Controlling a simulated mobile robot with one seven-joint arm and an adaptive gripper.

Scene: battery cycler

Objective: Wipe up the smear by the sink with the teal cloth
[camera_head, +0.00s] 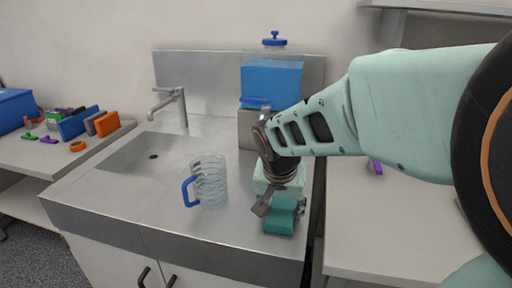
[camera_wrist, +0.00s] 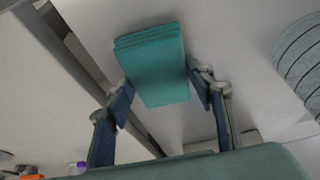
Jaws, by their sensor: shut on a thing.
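The teal cloth (camera_head: 280,217) is a folded pad near the front right of the steel sink counter. My gripper (camera_head: 284,203) is shut on it, pointing down. In the wrist view the cloth (camera_wrist: 153,62) sits between the two fingers of my gripper (camera_wrist: 162,93). I cannot tell whether the cloth touches the counter or is just above it. The sink (camera_head: 150,160) is a basin at the left of the counter, with a tap (camera_head: 172,100) behind it. I cannot make out the smear in either view.
A clear ribbed jug (camera_head: 210,183) with a blue handle stands between the sink and my gripper. A blue container (camera_head: 272,84) stands at the back of the counter. The left table (camera_head: 40,155) holds several small items. The counter's front edge lies close to the cloth.

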